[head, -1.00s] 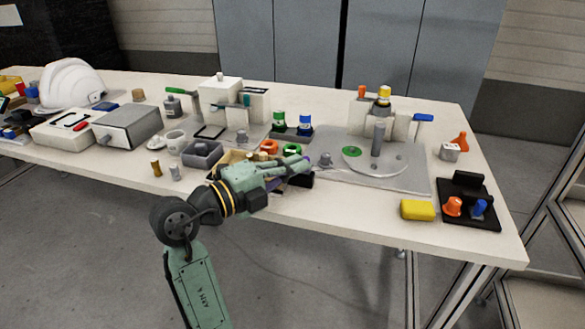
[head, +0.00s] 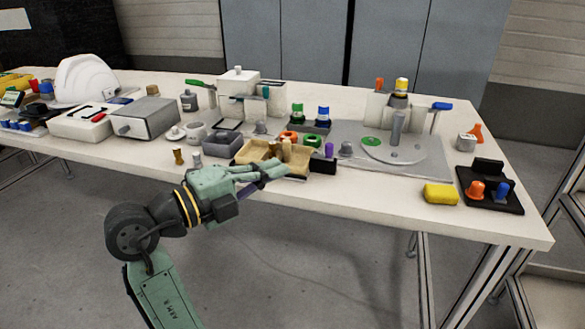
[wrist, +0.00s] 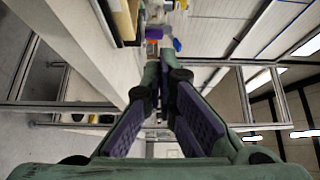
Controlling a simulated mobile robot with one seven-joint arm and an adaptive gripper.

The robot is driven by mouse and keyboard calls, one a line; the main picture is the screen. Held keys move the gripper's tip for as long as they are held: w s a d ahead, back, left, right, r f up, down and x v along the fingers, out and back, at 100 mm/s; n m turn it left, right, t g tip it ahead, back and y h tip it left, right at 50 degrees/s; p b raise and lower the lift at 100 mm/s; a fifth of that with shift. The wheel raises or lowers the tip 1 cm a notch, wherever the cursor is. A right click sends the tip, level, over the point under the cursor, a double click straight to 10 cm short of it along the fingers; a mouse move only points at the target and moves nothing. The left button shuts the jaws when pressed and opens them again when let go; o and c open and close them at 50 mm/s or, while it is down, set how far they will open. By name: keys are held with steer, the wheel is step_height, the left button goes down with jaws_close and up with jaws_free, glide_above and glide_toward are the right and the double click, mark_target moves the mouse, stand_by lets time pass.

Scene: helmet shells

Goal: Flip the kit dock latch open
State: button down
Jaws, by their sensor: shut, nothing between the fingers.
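My gripper (head: 284,172) is shut and empty, in front of the table's front edge at centre. Its purple-padded fingers meet ahead in the wrist view (wrist: 164,72). Just beyond it in the head view is a tan open tray (head: 250,153) with small tan pieces in it. At the tray's right end is a small black block (head: 323,166) with a purple upright piece (head: 329,149). I cannot tell for sure which part is the kit dock latch. The fingers partly overlap the tray's front in the head view and appear apart from it.
A grey bin (head: 222,146) and small brass and grey pegs (head: 179,156) are left of the tray. A grey plate with a disc (head: 393,150) lies to the right. A yellow block (head: 441,194) and a black stand (head: 508,204) are near the right end. Floor before the table is clear.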

steer(key=shift+v, duration=1.45)
